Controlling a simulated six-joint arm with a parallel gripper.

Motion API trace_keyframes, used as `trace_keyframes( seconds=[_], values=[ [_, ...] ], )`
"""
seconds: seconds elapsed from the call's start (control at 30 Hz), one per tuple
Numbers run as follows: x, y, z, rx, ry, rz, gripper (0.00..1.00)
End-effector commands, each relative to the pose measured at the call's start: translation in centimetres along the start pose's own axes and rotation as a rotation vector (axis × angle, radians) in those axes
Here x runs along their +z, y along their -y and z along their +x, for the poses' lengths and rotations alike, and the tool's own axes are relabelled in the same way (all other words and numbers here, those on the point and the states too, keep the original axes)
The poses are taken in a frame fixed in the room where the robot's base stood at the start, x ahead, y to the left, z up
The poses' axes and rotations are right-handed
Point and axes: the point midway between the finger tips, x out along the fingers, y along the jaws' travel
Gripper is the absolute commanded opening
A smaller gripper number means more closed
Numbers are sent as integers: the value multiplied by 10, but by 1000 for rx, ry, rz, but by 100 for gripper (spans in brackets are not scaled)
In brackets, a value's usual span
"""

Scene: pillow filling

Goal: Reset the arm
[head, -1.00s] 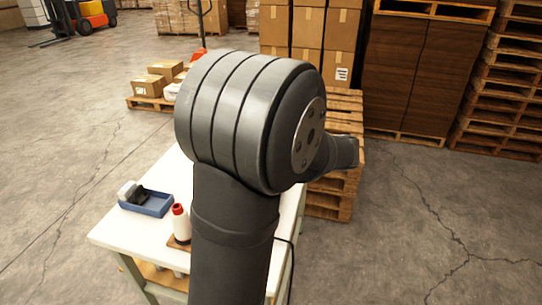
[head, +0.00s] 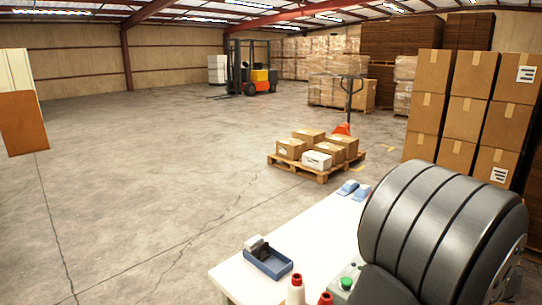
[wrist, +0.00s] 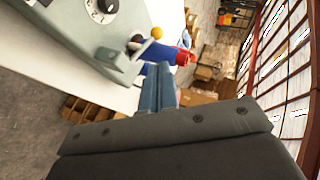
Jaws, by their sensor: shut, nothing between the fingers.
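My arm's large dark grey joint (head: 440,235) fills the lower right of the head view. My gripper is outside that view. In the wrist view my gripper (wrist: 158,70) points away from the camera, its two blue-grey fingers together with nothing between them. Beyond it is a grey-green machine (wrist: 75,28) with a dial and a yellow-knobbed lever (wrist: 156,33). A blue object with a red end (wrist: 184,57) shows just past the fingertips. The fingers appear apart from these things, though the exact gap cannot be told.
Stacked cartons (head: 447,110) stand beyond at the right. A loaded pallet (head: 317,172) and open concrete floor lie farther back.

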Motion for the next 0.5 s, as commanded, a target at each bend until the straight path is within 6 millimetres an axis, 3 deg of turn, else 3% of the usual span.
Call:
trace_keyframes(
  seconds=[0.3,0.5],
  values=[
    [1,-6,65,0,4,0,0],
    [0,-9,95,-1,1,0,0]
  ],
)
